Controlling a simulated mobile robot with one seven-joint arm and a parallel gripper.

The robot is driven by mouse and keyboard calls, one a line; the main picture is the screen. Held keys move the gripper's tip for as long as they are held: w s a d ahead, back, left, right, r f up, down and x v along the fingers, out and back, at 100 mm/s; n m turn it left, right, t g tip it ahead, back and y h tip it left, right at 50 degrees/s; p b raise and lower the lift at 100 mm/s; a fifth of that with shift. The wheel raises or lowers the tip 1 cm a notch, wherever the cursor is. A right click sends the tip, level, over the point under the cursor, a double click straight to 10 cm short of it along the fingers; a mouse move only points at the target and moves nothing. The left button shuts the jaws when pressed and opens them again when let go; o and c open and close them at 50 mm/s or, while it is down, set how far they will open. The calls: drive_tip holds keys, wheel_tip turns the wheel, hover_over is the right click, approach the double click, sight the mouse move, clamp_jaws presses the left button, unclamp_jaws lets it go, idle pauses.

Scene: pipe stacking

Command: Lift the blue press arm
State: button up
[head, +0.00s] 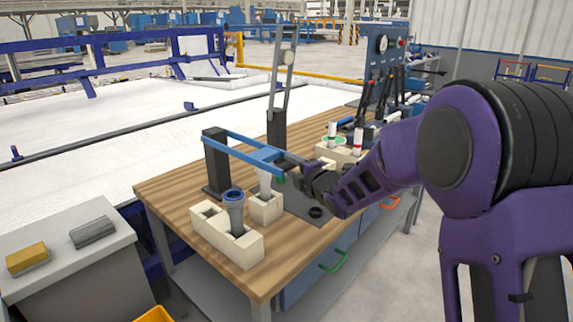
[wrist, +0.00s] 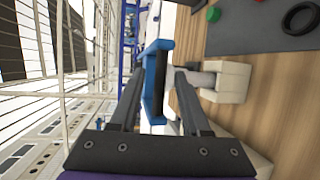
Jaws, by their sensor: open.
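The blue press arm (head: 242,148) runs from a black post (head: 214,165) on the wooden workbench, sloping slightly down to the right. My gripper (head: 290,168) is at its free end, coming from the right. In the wrist view the blue press arm (wrist: 151,70) with its black handle bar (wrist: 162,75) lies between the two spread fingers of my gripper (wrist: 158,72). The fingers are open, with a gap showing beside the handle. Part of the free end is hidden by my gripper in the head view.
Below the arm, a pale pipe (head: 265,183) stands in a beige block (head: 267,209). A grey pipe with a blue collar (head: 235,212) stands in a longer beige block (head: 213,237). A tall grey raised lever (head: 283,85) stands behind. A black ring (head: 316,212) lies on a dark mat.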

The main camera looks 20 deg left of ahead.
drive_tip(key=shift+x, duration=1.85)
clamp_jaws()
